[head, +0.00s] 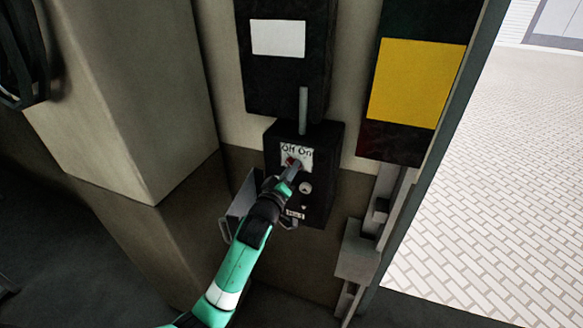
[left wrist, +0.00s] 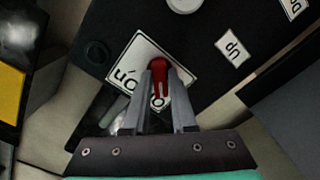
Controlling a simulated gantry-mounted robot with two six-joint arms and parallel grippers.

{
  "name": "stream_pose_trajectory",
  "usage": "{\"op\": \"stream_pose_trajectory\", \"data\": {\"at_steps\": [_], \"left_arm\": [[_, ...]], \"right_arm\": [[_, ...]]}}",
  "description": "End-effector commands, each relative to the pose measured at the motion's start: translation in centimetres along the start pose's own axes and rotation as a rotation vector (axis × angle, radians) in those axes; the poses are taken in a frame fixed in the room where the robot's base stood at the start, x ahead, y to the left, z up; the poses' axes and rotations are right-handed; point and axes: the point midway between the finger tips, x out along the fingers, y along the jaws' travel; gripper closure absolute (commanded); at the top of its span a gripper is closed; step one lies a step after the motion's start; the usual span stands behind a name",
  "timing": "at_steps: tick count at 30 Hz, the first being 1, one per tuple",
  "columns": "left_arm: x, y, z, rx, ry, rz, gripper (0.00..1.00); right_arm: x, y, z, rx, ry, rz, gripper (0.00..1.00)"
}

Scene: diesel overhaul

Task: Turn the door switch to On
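The door switch is a small red knob (head: 291,161) on a white plate lettered "Off On" (head: 304,152), on a black control box (head: 328,176) on the wall. My left gripper (head: 295,172) reaches it from below in the head view and partly covers it. In the left wrist view, the red knob (left wrist: 159,72) sits between the two grey fingertips (left wrist: 160,80), which appear to touch it on both sides. The white plate (left wrist: 128,60) lies behind the fingers, its lettering partly hidden. Which way the knob points is hard to tell. My right gripper is not in view.
A round pale button (head: 305,187) sits below the switch on the same box. A larger black box (head: 285,75) hangs above it, joined by a grey conduit (head: 303,110). A yellow panel (head: 415,82) is on the right, beside the doorway to a brick-paved floor (head: 485,170).

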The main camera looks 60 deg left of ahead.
Motion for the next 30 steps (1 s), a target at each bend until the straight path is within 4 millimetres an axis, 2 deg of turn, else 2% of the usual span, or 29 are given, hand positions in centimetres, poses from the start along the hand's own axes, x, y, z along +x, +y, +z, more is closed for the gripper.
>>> {"op": "stream_pose_trajectory", "data": {"at_steps": [1,3,8,14,24,27,30], "left_arm": [[0.0,0.0,0.0,0.000,0.000,0.000,0.86],[0.0,0.0,0.0,0.000,0.000,0.000,0.98],[0.0,0.1,-0.1,0.051,-0.001,-0.001,0.98],[0.0,0.5,-0.2,0.477,-0.006,-0.003,0.97],[-0.1,0.7,0.1,1.368,-0.008,0.000,0.98],[0.0,0.5,0.3,1.535,-0.006,0.000,0.97],[0.0,0.3,0.5,1.579,-0.003,0.001,0.97]], "right_arm": [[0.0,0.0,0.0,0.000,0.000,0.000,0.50],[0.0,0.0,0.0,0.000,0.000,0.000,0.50],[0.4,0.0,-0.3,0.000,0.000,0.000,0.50],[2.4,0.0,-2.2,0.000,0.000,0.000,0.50],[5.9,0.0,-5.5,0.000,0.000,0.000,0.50],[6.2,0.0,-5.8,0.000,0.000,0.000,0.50],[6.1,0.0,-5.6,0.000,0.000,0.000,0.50]]}}
